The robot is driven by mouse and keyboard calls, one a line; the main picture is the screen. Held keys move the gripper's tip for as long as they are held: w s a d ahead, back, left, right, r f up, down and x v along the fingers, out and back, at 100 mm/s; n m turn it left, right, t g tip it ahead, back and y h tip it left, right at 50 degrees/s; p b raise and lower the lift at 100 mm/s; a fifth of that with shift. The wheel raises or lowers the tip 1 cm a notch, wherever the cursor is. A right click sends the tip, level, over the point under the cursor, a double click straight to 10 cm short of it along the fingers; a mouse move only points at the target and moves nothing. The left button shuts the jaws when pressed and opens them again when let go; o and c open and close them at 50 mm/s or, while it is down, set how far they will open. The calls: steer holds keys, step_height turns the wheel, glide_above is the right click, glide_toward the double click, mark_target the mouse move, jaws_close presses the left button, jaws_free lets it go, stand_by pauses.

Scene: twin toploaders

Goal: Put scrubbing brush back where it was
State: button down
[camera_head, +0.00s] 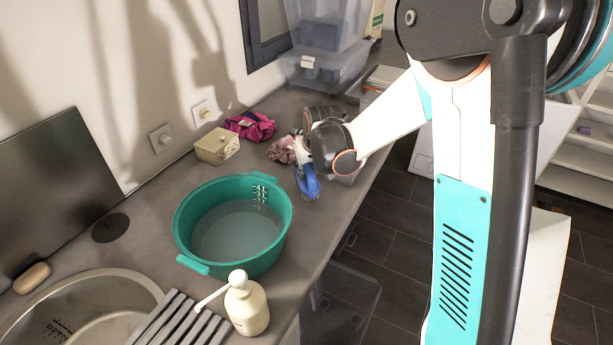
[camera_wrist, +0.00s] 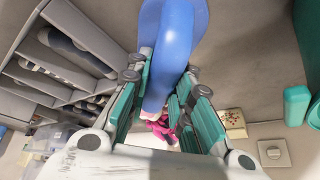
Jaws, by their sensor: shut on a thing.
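The scrubbing brush (camera_head: 307,181) is blue with pale bristles on its lower side. In the head view it hangs at the end of my arm, over the counter to the right of the green basin. In the wrist view the brush (camera_wrist: 172,50) is large and lies between the two green-padded fingers of my gripper (camera_wrist: 163,105). My gripper is shut on its handle. In the head view my wrist hides most of the gripper. I cannot tell whether the bristles touch the counter.
A green basin (camera_head: 186,215) of water stands left of the brush. A magenta cloth (camera_head: 250,125), a pinkish cloth (camera_head: 282,150) and a beige box (camera_head: 217,146) lie behind. Clear plastic bins (camera_head: 325,65) stand at the back. A soap dispenser (camera_head: 247,307) and sink (camera_head: 75,300) are in front.

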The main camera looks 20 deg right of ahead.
steer(key=shift+f, duration=1.3)
steer(key=shift+f+b, duration=0.1)
steer(key=shift+b, duration=0.25)
steer(key=c, duration=1.4)
jaws_free()
steer(key=p+v, duration=0.3)
steer(key=v, duration=0.9)
steer(key=shift+s+r+p, duration=0.15)
steer(key=shift+r+p, duration=0.1)
steer(key=shift+p, duration=0.05)
steer(key=shift+t, duration=0.9)
steer(key=s+r, duration=0.2)
steer(key=s, duration=0.6)
steer(key=s+r, duration=0.3)
steer(key=s, duration=0.6)
steer(key=s+r, duration=0.3)
steer(key=s, duration=0.5)
steer(key=shift+s+a, duration=0.1)
steer(key=shift+s, duration=0.3)
